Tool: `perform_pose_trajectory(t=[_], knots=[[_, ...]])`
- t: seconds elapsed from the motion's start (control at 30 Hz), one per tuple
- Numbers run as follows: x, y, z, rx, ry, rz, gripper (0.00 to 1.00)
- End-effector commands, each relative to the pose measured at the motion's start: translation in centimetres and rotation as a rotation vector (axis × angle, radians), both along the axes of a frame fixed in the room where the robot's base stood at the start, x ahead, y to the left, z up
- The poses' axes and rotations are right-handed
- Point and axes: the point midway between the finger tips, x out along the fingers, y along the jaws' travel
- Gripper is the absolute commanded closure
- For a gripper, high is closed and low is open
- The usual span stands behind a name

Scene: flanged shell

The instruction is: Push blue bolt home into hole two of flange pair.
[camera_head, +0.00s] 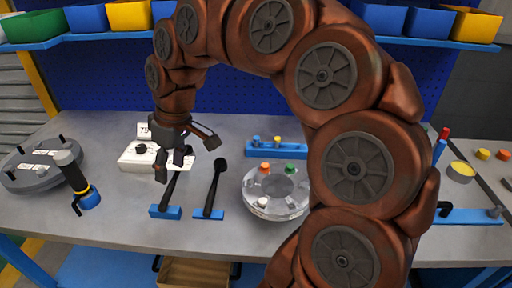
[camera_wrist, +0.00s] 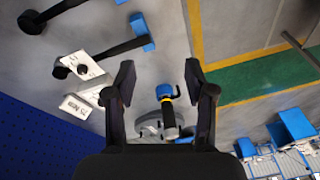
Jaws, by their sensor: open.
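The flange pair (camera_head: 298,203) is a pale, glassy round shell on the bench, partly hidden by my arm. An orange bolt (camera_head: 265,167), a green bolt (camera_head: 290,169) and a white bolt (camera_head: 263,202) stand in its rim. I see no blue bolt in the rim, and hole numbers are not readable. A small blue-topped piece, perhaps the blue bolt (camera_head: 256,139), stands in the blue rack (camera_head: 262,150) behind, beside a yellow one. My gripper (camera_head: 172,170) is open and empty, left of the flange pair, above the bench; its parted fingers show in the wrist view (camera_wrist: 161,80).
A black tool with a yellow band (camera_head: 75,175) and a grey disc (camera_head: 40,172) stand left. Bins line the shelf above.

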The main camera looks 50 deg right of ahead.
Motion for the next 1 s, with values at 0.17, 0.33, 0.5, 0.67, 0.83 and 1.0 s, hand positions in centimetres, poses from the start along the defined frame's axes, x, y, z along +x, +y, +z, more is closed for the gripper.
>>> perform_pose_trajectory(t=[0.17,0.33,0.5,0.67,0.83,1.0], knots=[[5.6,-6.4,-0.1,0.031,-0.094,-0.006,0.46],[8.9,-14.4,-1.2,0.034,-0.165,-0.048,0.46],[9.8,-23.7,-4.0,0.015,-0.205,-0.122,0.46],[8.5,-31.4,-6.9,-0.019,-0.215,-0.198,0.46],[6.6,-36.2,-9.1,-0.045,-0.208,-0.249,0.46],[6.1,-37.5,-10.2,-0.053,-0.202,-0.263,0.46]])
